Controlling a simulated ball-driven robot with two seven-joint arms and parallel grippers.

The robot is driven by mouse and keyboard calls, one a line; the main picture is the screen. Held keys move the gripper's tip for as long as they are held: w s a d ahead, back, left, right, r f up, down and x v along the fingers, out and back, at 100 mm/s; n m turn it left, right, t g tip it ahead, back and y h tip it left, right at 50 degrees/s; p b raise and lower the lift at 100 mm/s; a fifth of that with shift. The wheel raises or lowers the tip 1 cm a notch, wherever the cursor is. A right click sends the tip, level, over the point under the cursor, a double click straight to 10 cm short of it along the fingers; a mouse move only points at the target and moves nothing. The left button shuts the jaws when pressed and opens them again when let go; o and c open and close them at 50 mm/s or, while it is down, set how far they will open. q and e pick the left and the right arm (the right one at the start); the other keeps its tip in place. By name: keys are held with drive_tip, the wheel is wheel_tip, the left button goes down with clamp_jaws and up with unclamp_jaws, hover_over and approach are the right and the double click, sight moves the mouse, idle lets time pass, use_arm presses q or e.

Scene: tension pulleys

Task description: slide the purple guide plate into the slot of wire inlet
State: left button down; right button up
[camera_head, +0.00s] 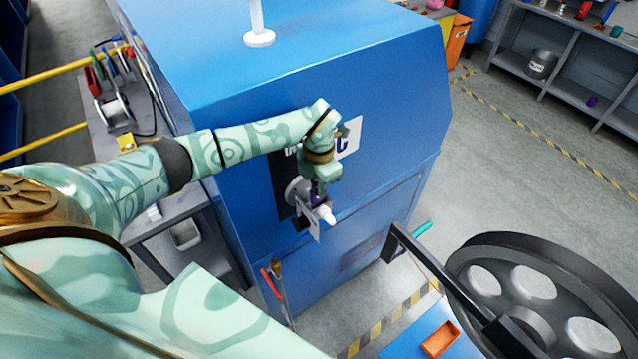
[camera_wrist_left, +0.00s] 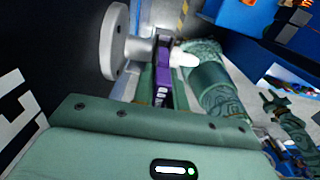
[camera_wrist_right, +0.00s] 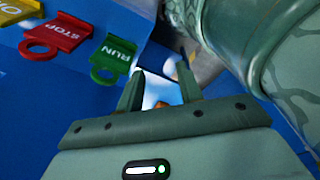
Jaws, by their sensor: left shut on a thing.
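The wire inlet is a pale grey disc with a short shaft and a white tip on the blue machine's front; its disc (camera_head: 297,190) shows in the head view and also in the left wrist view (camera_wrist_left: 116,42). My left gripper (camera_head: 318,182) is shut on the purple guide plate (camera_wrist_left: 162,58), which stands between its fingers right at the inlet's shaft. A sliver of purple (camera_head: 318,193) shows in the head view. The slot is hidden, so I cannot tell how far the plate is in it. My right gripper (camera_wrist_right: 160,82) is open and looks empty in the right wrist view.
The blue machine (camera_head: 290,70) fills the centre. A large black pulley wheel (camera_head: 540,290) stands at lower right. In the right wrist view, a red STOP tag (camera_wrist_right: 58,36) and a green RUN tag (camera_wrist_right: 116,58) are near the right gripper.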

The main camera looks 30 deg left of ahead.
sight(319, 200)
use_arm(q)
drive_tip(key=shift+f, duration=0.15)
drive_tip(key=shift+f+b, duration=1.2)
drive_tip(key=shift+f, duration=0.4)
drive_tip(key=shift+f, duration=0.15)
idle(0.4)
drive_tip(key=shift+r+p, duration=0.3)
drive_tip(key=shift+p, duration=0.05)
idle(0.6)
drive_tip(key=shift+f, duration=0.2)
drive_tip(key=shift+f, duration=0.15)
idle(0.3)
